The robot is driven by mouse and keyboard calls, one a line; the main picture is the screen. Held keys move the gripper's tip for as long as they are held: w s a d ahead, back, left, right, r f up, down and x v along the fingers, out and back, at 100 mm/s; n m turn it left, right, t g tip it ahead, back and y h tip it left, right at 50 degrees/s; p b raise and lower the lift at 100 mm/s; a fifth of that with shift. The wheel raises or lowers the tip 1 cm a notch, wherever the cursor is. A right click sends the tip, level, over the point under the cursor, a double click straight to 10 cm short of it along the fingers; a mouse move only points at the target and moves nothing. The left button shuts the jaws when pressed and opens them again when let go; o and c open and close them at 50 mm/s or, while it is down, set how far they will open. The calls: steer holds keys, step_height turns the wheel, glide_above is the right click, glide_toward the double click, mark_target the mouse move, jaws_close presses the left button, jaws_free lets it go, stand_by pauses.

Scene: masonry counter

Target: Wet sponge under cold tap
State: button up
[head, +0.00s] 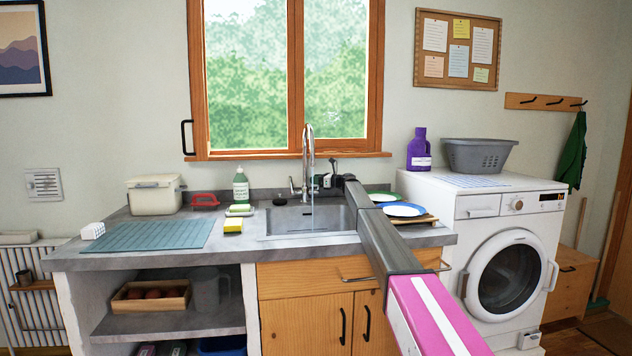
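A yellow sponge (233,226) lies on the counter just left of the sink. The metal sink (285,222) is set into the grey counter. A tall chrome tap (308,145) stands at its back, with a small lever at its left base. A thin pale line, apparently running water, drops from the spout into the basin. My arm reaches from the lower right over the sink's right side. My gripper (325,181) is small and dark, just right of the tap. Its fingers are too small and partly hidden to tell whether they are open.
A soap dish (240,210) and a green bottle (241,187) stand behind the sponge. A teal mat (160,235), a cream box (155,193) and a red-handled brush (205,200) are further left. Plates (403,210) sit right of the sink, beside the washing machine (503,260).

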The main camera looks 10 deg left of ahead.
jaws_close()
steer(key=shift+s+d+n+y, duration=0.1)
steer(key=shift+s+n+y, duration=0.3)
steer(key=shift+n, duration=0.3)
jaws_free()
steer(key=shift+d, duration=0.1)
steer(key=v, duration=0.7)
steer(key=shift+s+d+f, duration=0.1)
steer(key=shift+s+d, duration=0.05)
steer(key=shift+s, duration=0.05)
